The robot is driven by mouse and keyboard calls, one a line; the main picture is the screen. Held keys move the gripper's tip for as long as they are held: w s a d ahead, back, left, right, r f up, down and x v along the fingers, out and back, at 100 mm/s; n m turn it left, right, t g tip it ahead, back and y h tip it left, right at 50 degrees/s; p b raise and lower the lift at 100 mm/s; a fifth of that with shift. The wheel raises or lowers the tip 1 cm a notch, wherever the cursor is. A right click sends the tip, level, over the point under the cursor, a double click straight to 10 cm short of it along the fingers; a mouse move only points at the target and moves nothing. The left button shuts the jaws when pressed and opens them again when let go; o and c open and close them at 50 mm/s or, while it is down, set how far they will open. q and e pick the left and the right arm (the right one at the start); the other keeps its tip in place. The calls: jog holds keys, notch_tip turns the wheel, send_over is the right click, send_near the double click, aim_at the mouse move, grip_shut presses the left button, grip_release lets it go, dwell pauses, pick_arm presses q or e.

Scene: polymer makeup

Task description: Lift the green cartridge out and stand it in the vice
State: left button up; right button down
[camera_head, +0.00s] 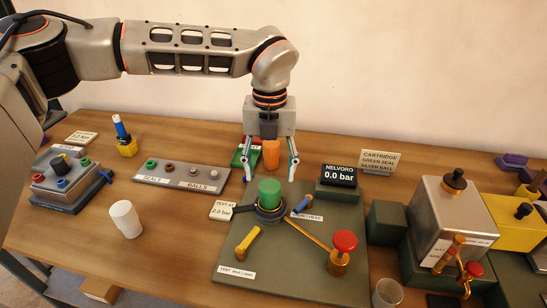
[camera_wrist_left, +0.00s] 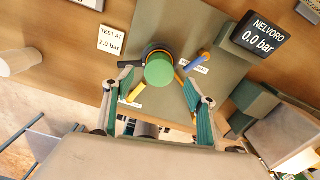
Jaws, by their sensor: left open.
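The green cartridge (camera_head: 270,193) stands upright in a dark round collar on the green-grey plate (camera_head: 235,285). In the left wrist view its round green top (camera_wrist_left: 159,72) faces the camera. My left gripper (camera_head: 268,174) is open and empty, pointing down with its fingers spread. It is above and slightly behind the cartridge in the head view. In the left wrist view the cartridge top is beyond the fingertips, between their lines. I cannot tell for sure which fixture is the vice. My right gripper is not in view.
On the plate are a yellow lever (camera_head: 246,242), a blue lever (camera_head: 302,206) and a red knob (camera_head: 345,241). A gauge (camera_head: 339,175) reads 0.0 bar.

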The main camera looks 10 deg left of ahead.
aim_at(270, 185)
pick_arm(q)
jog(key=shift+s+f, duration=0.2)
jog(key=shift+f, duration=0.25)
jog(key=shift+f+p, duration=0.3)
jog(key=shift+f, duration=3)
jog(key=shift+r, duration=0.1)
jog(key=c, duration=1.3)
